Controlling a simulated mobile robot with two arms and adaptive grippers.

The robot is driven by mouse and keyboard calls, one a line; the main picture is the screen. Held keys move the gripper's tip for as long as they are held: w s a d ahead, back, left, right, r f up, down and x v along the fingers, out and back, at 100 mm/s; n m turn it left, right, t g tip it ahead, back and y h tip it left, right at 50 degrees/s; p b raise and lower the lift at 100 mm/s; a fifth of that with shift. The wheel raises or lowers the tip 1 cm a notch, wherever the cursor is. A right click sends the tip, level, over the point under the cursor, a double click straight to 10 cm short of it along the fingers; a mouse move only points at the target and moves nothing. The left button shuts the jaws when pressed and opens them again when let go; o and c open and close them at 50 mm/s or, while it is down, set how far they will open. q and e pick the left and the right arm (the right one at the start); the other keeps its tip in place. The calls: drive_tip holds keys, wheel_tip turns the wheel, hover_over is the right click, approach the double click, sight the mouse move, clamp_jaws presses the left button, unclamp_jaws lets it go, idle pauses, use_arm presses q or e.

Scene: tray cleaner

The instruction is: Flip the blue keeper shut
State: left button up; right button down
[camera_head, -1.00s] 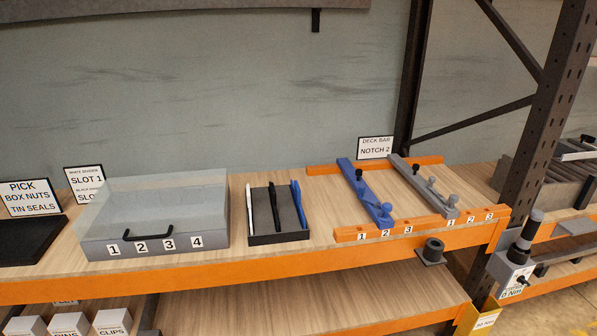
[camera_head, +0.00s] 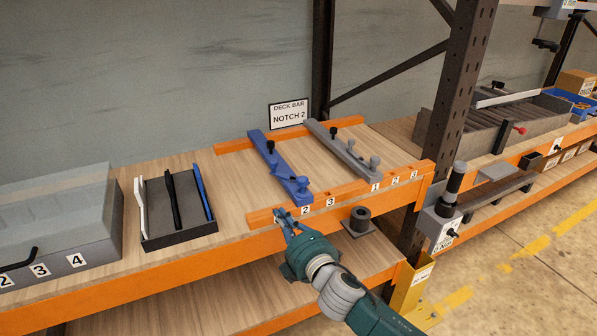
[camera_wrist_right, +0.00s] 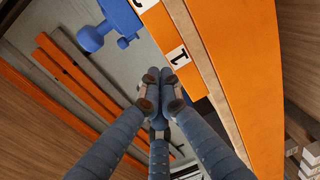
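The blue bar (camera_head: 268,157) lies across the two orange rails, with its near end by label 2. I cannot tell the keeper's exact position. The blue knobs also show at the upper left of the right wrist view (camera_wrist_right: 92,38). My right gripper (camera_head: 282,217) is at the front orange rail, left of the blue bar's near end and apart from the knobs. Its fingertips (camera_wrist_right: 161,80) are together beside label 1, with nothing seen between them. My left gripper is not in view.
A grey bar (camera_head: 335,143) with grey knobs lies right of the blue bar. A black tray (camera_head: 180,240) with white, black and blue strips stands to the left. A dark round holder (camera_head: 360,219) sits before the front rail (camera_head: 345,196). A dark upright (camera_head: 447,110) stands at right.

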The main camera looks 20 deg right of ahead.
drive_tip(key=shift+n+t, duration=0.3)
drive_tip(key=shift+t, duration=0.2)
drive_tip(key=w+r, duration=0.1)
drive_tip(key=w, duration=0.2)
drive_tip(key=w+r, duration=0.2)
drive_tip(key=w, duration=0.1)
drive_tip(key=w+r+p, duration=0.1)
drive_tip(key=w, duration=0.1)
drive_tip(key=shift+w+a+r, duration=0.3)
drive_tip(key=shift+w+r, duration=0.05)
drive_tip(key=shift+w, duration=0.05)
drive_tip(key=w+d, duration=0.2)
drive_tip(key=w, duration=0.1)
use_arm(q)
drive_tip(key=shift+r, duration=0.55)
use_arm(e)
drive_tip(key=shift+w+d+f, duration=0.1)
drive_tip(key=shift+w+d, duration=0.2)
drive_tip(key=shift+w, duration=0.15)
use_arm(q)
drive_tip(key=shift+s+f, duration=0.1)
use_arm(e)
drive_tip(key=shift+d, duration=0.1)
